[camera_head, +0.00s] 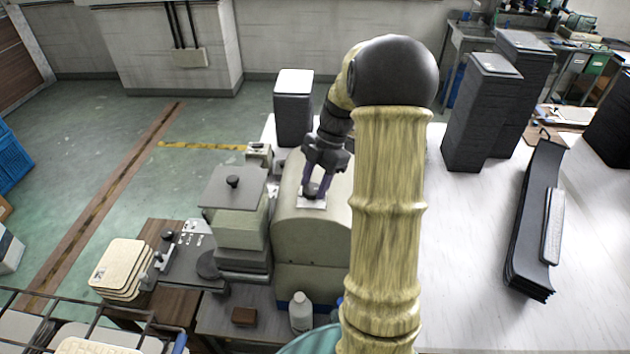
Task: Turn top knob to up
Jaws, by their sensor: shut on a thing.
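The top knob (311,189) is a small dark knob on a light plate (312,204), on top of a rounded beige machine housing (310,238). My gripper (314,187) reaches down from above and is shut on the knob. The fingers cover most of the knob, so which way it points cannot be told. My arm comes in from the right and hides the right part of the housing.
A grey box-like unit with a black knob (233,181) stands left of the housing. A black stack (294,108) stands behind it. A white bottle (300,312) stands in front. Dark stacked trays (482,112) and long black panels (535,220) lie on the white table at right.

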